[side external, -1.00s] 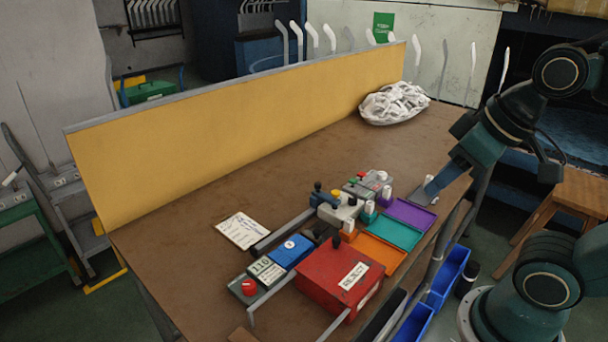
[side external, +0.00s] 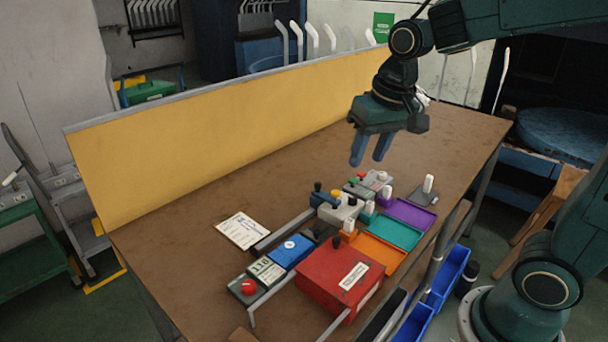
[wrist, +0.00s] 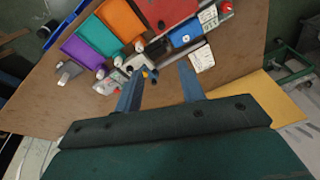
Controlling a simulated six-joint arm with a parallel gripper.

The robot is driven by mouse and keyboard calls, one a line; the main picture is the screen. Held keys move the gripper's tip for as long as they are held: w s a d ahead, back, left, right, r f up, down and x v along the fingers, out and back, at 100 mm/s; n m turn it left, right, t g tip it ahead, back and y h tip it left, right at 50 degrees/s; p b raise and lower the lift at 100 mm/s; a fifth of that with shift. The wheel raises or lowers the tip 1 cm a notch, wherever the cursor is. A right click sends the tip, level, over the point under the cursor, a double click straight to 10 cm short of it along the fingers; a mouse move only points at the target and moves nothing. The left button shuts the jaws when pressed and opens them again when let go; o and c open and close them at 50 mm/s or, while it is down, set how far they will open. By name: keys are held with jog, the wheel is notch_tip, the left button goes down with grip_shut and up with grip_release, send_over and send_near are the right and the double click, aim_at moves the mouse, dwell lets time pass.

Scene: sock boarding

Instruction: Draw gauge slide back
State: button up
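I cannot tell which part is the slide. My gripper (side external: 370,163) hangs above the table behind the fixture, apart from it, with fingers pointing down. In the wrist view my gripper (wrist: 160,88) is open and empty, its fingers spread. The fixture's knobs (wrist: 148,74) show between and beyond them.
A red reject box (side external: 335,275), orange tray (side external: 380,252), teal tray (side external: 394,231) and purple tray (side external: 409,213) stand in front. A white peg (side external: 428,184) stands on a grey pad. A yellow panel (side external: 240,135) closes off the back. The table behind the fixture is clear.

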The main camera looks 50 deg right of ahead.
jog(key=w+f+m+g, duration=0.1)
jog(key=w+f+m, duration=0.1)
jog(key=w+f, duration=0.35)
jog(key=m+g, duration=0.2)
send_over(317, 230)
notch_tip(317, 230, down, 6)
jog(key=f, duration=0.1)
jog(key=shift+r, duration=0.25)
notch_tip(317, 230, down, 14)
jog(key=shift+r, duration=0.1)
dwell(0.3)
grip_shut()
